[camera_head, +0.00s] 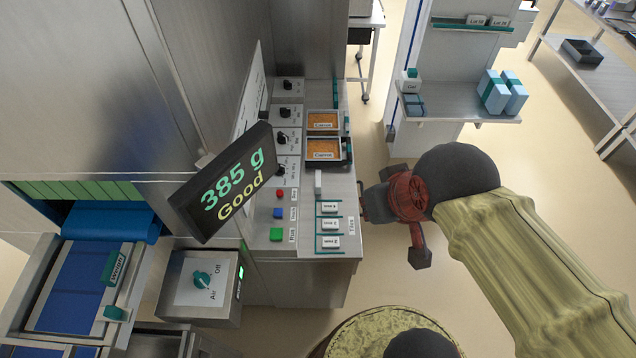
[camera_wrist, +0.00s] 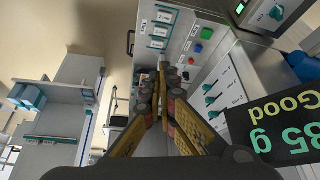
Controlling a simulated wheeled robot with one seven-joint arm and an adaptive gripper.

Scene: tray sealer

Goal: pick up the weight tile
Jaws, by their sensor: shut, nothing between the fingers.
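Several small white labelled tiles (camera_head: 329,225) sit in a row of teal-edged slots on the near end of the steel console; their lettering is too small to read surely, and I cannot tell which is the weight tile. They also show at the top of the wrist view (camera_wrist: 160,30). A small pale upright block (camera_head: 318,182) stands just behind the row. My gripper (camera_head: 363,203) is at the console's right edge, just right of the tiles. In the wrist view its fingers (camera_wrist: 159,76) are together and empty, with their tips near the pale block.
A tilted display (camera_head: 222,187) reading "385 g Good" stands left of the console. Two orange-filled trays (camera_head: 323,149) lie farther back. Red, blue and green buttons (camera_head: 277,235) sit left of the tiles. A shelf unit (camera_head: 455,100) stands behind my arm.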

